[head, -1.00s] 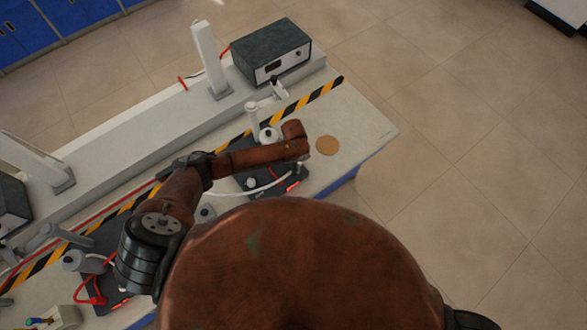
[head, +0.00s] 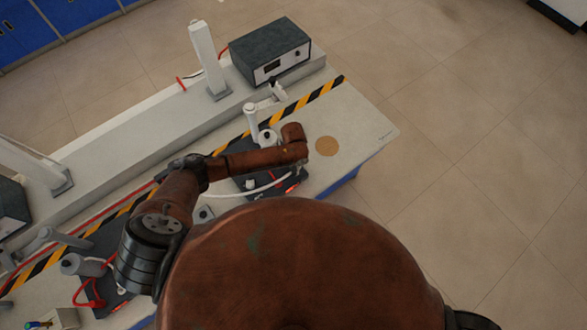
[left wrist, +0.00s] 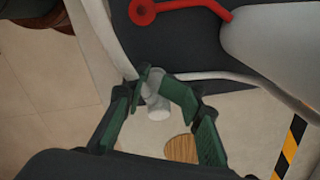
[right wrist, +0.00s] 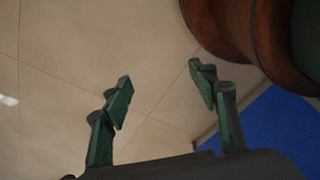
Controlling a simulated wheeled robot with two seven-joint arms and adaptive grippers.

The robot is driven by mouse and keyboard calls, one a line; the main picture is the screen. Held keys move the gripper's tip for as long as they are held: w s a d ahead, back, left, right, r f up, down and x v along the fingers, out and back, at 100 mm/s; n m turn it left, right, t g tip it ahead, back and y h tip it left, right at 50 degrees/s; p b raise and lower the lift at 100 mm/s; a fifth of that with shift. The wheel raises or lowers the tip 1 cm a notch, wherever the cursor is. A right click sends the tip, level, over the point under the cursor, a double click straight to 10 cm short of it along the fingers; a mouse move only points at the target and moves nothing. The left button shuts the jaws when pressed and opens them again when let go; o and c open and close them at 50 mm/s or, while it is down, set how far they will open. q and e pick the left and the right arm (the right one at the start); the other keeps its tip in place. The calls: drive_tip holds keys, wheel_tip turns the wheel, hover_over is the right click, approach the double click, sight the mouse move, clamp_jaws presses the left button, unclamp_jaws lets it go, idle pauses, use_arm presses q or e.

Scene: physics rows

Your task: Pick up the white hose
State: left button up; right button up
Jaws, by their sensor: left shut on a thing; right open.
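The white hose (head: 255,190) curves beside a black base plate on the bench in the head view. In the left wrist view the hose (left wrist: 115,48) runs along the dark plate's edge to a pale end piece (left wrist: 158,108). My left gripper (left wrist: 155,80) is shut on the hose near that end piece, its green fingers on either side.
A round cork-coloured disc (head: 326,146) lies near the bench's right end. A grey box device (head: 270,52) and a white post (head: 208,60) stand behind the striped tape (head: 322,91). A second apparatus with a red hose (head: 90,291) is at left. Floor is clear at right.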

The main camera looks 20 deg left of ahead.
use_arm(q)
drive_tip(key=shift+w+d+r, duration=0.1)
drive_tip(key=shift+d, duration=0.35)
drive_tip(key=shift+w+d+r, duration=0.1)
drive_tip(key=shift+d, duration=0.3)
drive_tip(key=shift+w+r, duration=0.2)
drive_tip(key=shift+r, duration=0.3)
clamp_jaws()
wheel_tip(320, 180, up, 2)
drive_tip(key=shift+r, duration=0.2)
drive_tip(key=s+a+r+p, duration=0.3)
drive_tip(key=s+r+p, duration=0.1)
drive_tip(key=s+r, duration=0.9)
drive_tip(key=shift+s+a+r, duration=0.3)
drive_tip(key=shift+s+a, duration=0.05)
drive_tip(key=shift+s, duration=0.1)
use_arm(e)
drive_tip(key=shift+s+r, duration=0.15)
drive_tip(key=shift+r, duration=0.75)
drive_tip(key=shift+s+r, duration=0.15)
drive_tip(key=shift+r, duration=0.75)
